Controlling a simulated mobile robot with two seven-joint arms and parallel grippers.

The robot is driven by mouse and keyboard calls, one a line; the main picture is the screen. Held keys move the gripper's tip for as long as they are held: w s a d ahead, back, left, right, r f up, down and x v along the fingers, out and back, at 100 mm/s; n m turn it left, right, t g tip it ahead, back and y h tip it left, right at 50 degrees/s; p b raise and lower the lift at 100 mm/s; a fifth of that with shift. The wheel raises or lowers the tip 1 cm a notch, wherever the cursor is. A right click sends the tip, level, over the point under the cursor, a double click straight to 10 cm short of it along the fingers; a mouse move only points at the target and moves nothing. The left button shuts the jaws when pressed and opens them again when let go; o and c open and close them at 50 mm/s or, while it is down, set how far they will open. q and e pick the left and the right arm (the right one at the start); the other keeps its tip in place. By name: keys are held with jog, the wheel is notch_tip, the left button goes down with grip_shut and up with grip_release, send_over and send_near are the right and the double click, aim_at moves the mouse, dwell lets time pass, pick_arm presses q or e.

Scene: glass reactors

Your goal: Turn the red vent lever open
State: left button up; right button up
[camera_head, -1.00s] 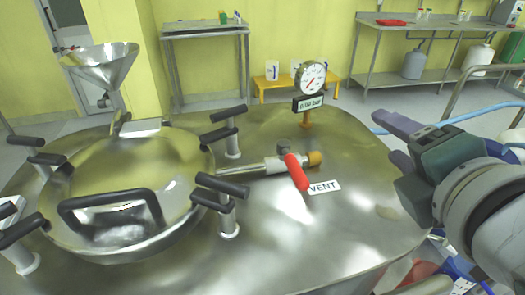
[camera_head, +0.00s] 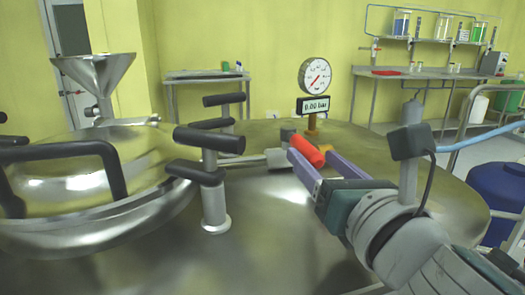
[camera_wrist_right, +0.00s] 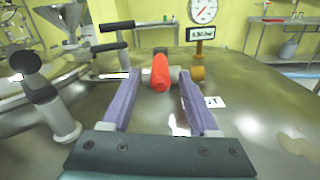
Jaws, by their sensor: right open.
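The red vent lever (camera_head: 306,150) sits on a short metal pipe valve on top of the steel reactor lid. It also shows in the right wrist view (camera_wrist_right: 160,74), pointing toward the camera. My right gripper (camera_head: 314,164) is open, with its purple fingers on either side of the lever. In the right wrist view the lever lies between the spread fingertips (camera_wrist_right: 157,92), with gaps on both sides. The VENT label (camera_wrist_right: 213,102) is partly hidden behind the right finger. My left gripper is in neither view.
A pressure gauge (camera_head: 315,76) with a display reading 0.00 bar stands behind the lever. Black-handled clamps (camera_head: 214,190) and the domed hatch (camera_head: 90,195) stand to the left. A blue drum (camera_head: 496,190) is beyond the lid at right.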

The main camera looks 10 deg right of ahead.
aim_at(306, 150)
jog(key=shift+w+b, duration=0.3)
jog(key=shift+w, duration=1.9)
grip_shut()
